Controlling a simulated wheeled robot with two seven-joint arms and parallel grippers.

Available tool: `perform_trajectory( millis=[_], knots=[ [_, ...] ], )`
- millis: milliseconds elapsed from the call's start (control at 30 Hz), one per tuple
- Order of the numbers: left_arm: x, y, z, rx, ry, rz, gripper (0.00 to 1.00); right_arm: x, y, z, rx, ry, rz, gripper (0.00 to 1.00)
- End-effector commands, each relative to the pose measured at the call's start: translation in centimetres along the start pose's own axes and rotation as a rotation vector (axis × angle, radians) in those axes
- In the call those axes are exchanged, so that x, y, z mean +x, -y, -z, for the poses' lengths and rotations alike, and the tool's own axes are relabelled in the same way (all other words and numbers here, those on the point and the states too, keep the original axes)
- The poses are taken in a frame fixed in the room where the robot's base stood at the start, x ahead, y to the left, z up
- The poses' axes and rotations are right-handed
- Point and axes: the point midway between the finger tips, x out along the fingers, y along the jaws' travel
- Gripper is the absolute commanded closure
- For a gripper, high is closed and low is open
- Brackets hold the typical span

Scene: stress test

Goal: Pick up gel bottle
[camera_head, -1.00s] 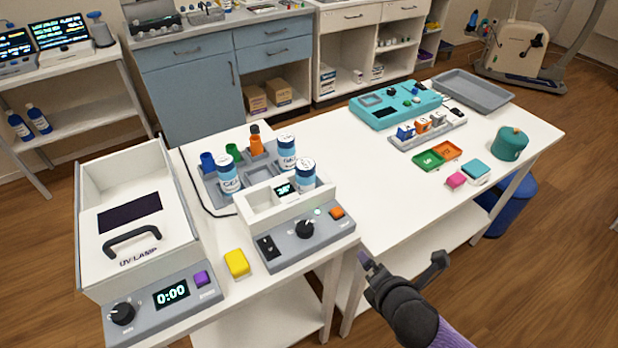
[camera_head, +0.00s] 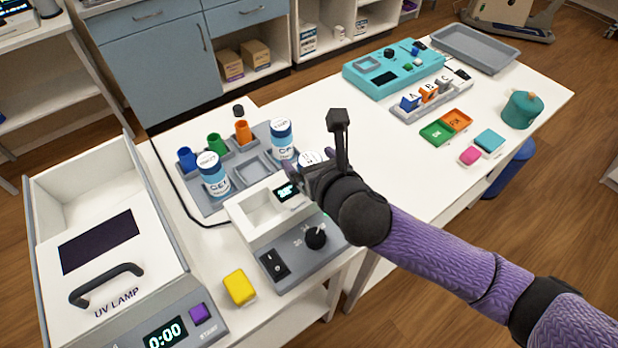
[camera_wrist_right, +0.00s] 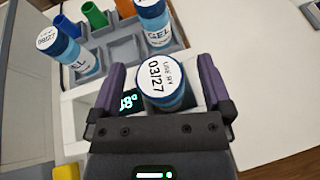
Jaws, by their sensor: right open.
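One gel bottle with a blue cap rim and a white lid reading 03/27 (camera_wrist_right: 160,82) stands in the white well of the grey warmer (camera_head: 303,255). Two more gel bottles, one on the left (camera_head: 214,176) and one on the right (camera_head: 281,141), stand upright in the grey tray (camera_head: 253,166). My left gripper is not in view.
Blue (camera_head: 187,159), green (camera_head: 217,143) and orange (camera_head: 242,131) cups stand in the tray. The UV lamp box (camera_head: 100,235) is at left, a yellow block (camera_head: 239,287) in front. A teal device (camera_head: 385,72) is farther back.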

Motion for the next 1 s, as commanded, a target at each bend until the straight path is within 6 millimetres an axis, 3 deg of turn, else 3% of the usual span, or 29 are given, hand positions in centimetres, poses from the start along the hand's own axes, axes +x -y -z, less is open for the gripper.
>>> perform_trajectory(
  millis=[133, 367, 800, 833, 1000],
  knots=[
    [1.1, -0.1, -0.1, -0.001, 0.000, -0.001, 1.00, 2.2, 0.0, 0.2, 0.001, 0.000, 0.000, 0.00],
    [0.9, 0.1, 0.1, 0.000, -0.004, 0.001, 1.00, 2.3, 0.0, 0.0, 0.001, -0.001, 0.000, 0.02],
    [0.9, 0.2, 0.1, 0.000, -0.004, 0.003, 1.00, 2.3, 0.0, 0.1, 0.001, -0.001, 0.000, 0.95],
    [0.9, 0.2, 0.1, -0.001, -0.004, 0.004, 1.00, 2.3, 0.0, 0.1, 0.001, -0.001, 0.000, 1.00],
    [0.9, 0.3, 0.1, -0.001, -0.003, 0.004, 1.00, 2.2, 0.0, 0.1, 0.001, 0.000, 0.000, 1.00]
  ],
)
